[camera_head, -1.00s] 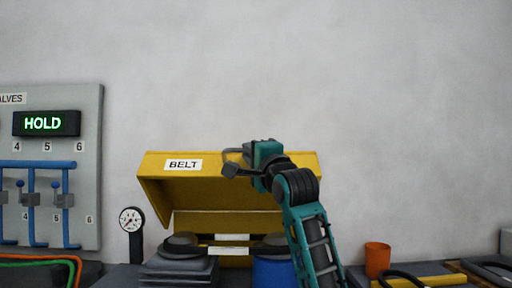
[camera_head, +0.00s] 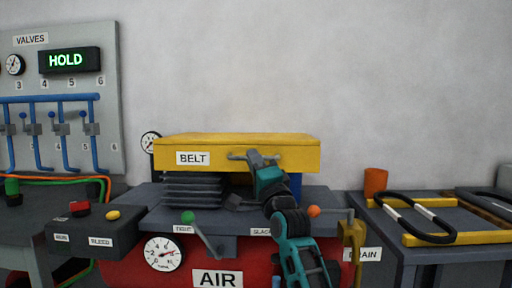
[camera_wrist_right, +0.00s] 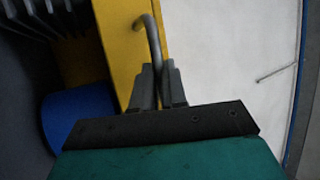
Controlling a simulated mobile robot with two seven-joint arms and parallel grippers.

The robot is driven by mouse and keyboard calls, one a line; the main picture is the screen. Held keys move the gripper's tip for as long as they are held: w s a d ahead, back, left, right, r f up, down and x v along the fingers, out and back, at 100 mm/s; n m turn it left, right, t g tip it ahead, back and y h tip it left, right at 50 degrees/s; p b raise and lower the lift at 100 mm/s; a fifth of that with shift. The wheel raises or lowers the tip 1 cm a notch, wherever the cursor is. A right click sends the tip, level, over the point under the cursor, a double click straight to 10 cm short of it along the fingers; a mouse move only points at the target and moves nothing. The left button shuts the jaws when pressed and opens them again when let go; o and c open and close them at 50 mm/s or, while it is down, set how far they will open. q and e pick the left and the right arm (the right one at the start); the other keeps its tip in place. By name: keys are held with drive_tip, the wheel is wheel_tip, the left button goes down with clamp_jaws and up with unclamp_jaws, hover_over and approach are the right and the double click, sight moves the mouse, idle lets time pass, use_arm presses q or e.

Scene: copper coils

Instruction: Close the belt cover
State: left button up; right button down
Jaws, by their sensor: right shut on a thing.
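The yellow belt cover (camera_head: 236,140), labelled BELT, hangs over the grey deck of the compressor, with its top and front face showing. A gap shows below its front edge. A grey bar handle (camera_head: 238,155) is on its front face. My right gripper (camera_head: 258,160) is at this handle. In the right wrist view, the fingers (camera_wrist_right: 158,85) are shut on the grey handle (camera_wrist_right: 150,38), beside the yellow cover (camera_wrist_right: 120,45). My left gripper is not in view.
Under the cover are a dark ridged block (camera_head: 192,191) and a blue part (camera_head: 295,186). A lever with a green knob (camera_head: 188,217) and one with an orange knob (camera_head: 314,211) stand at the deck's front. A side table with a black belt (camera_head: 440,236) is at the right.

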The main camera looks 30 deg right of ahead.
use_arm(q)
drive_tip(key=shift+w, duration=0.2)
use_arm(e)
drive_tip(key=shift+w+d+f, duration=0.15)
drive_tip(key=shift+w+f, duration=0.05)
drive_tip(key=shift+f, duration=0.4)
drive_tip(key=shift+w+d+f, duration=0.15)
drive_tip(key=shift+f, duration=0.5)
drive_tip(key=c, duration=1.2)
unclamp_jaws()
drive_tip(key=shift+w+f, duration=0.15)
use_arm(q)
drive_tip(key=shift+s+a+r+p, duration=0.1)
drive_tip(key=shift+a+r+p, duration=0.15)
drive_tip(key=shift+p, duration=0.55)
use_arm(e)
drive_tip(key=shift+t, duration=0.4)
drive_tip(key=v, duration=0.8)
drive_tip(key=r+v, duration=0.1)
drive_tip(key=v, duration=0.3)
drive_tip(key=shift+s+a+f, duration=0.1)
drive_tip(key=shift+s+f, duration=0.15)
drive_tip(key=shift+s, duration=0.35)
